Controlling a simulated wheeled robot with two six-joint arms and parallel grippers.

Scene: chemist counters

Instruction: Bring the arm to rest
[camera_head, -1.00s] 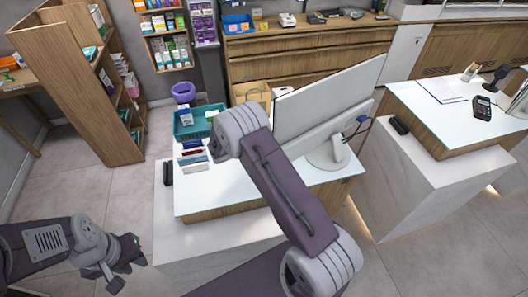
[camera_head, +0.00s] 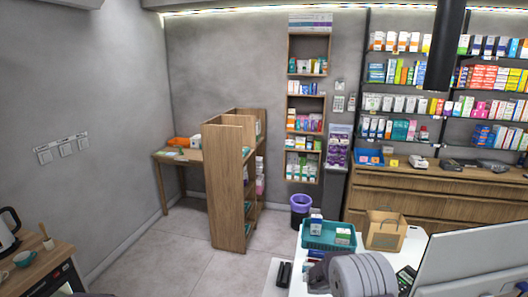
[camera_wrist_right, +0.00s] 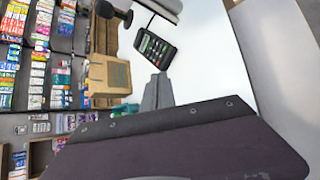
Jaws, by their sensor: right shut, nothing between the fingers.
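My right arm (camera_head: 362,276) shows at the bottom of the head view as a grey rounded joint in front of the white counter. My right gripper (camera_wrist_right: 157,92) shows in the right wrist view as two grey fingers, shut with nothing between them, over the white counter top (camera_wrist_right: 205,75). A dark part of my own arm fills the lower part of that view. My left gripper and left arm are out of view.
A teal basket (camera_head: 328,236) with boxes, a paper bag (camera_head: 384,231) and a monitor (camera_head: 472,262) stand on the counter near my right arm. A black calculator (camera_wrist_right: 155,48) lies there. A wooden shelf unit (camera_head: 226,190) stands left, with free floor (camera_head: 180,245) before it.

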